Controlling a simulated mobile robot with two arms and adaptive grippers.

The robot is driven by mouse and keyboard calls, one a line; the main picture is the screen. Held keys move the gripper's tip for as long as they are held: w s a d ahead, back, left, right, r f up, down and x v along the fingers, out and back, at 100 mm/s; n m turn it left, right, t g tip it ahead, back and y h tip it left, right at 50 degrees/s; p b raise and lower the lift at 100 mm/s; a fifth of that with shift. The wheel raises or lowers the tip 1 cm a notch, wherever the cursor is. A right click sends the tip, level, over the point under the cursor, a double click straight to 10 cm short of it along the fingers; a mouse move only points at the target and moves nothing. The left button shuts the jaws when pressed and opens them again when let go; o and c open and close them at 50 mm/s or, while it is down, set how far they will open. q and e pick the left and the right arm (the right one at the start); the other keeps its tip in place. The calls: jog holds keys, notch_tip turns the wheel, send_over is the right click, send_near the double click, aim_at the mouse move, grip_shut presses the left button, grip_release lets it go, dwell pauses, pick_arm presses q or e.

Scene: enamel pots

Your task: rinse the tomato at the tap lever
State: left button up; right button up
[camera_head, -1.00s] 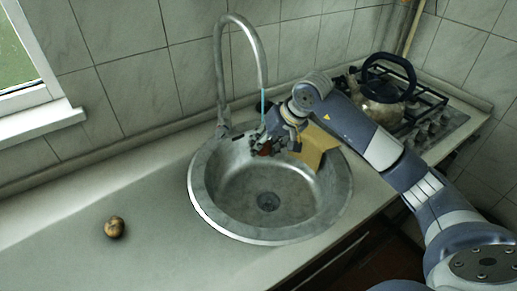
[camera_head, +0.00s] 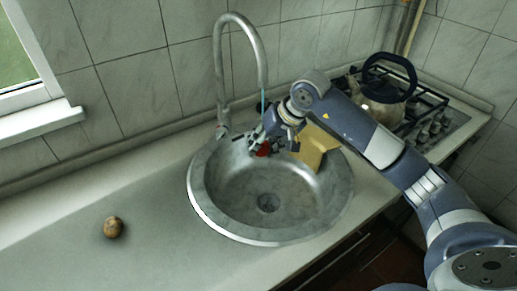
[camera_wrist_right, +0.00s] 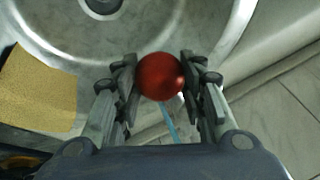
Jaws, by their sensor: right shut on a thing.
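The red tomato (camera_wrist_right: 160,76) is between the fingers of my right gripper (camera_wrist_right: 158,84) in the right wrist view. In the head view the tomato (camera_head: 264,150) shows as a small red patch under the right gripper (camera_head: 263,143), over the back of the round metal sink (camera_head: 200,190). A tall curved metal tap (camera_head: 220,80) stands behind the sink. A thin blue stream of water (camera_head: 263,105) runs down from its spout toward the gripper. The stream (camera_wrist_right: 169,122) also shows just below the tomato in the wrist view. The tap lever is not clearly visible. My left gripper is out of view.
A yellow sponge-like piece (camera_head: 314,146) lies at the sink's back right rim. A brown round object, possibly a potato (camera_head: 114,228), lies on the counter at left. A kettle (camera_head: 385,100) stands on the stove (camera_head: 430,112) at right. The left counter is mostly clear.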

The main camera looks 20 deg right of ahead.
jog(key=shift+d, duration=0.25)
jog(key=shift+s, duration=0.2)
jog(key=s+a+b, duration=0.1)
jog(key=s+b, duration=0.2)
jog(key=s, duration=0.4)
jog(key=shift+s+a, duration=0.2)
jog(key=shift+s, duration=0.1)
dwell(1.3)
jog(key=s+r, duration=0.4)
jog(key=s, duration=0.1)
jog(key=shift+a, duration=0.45)
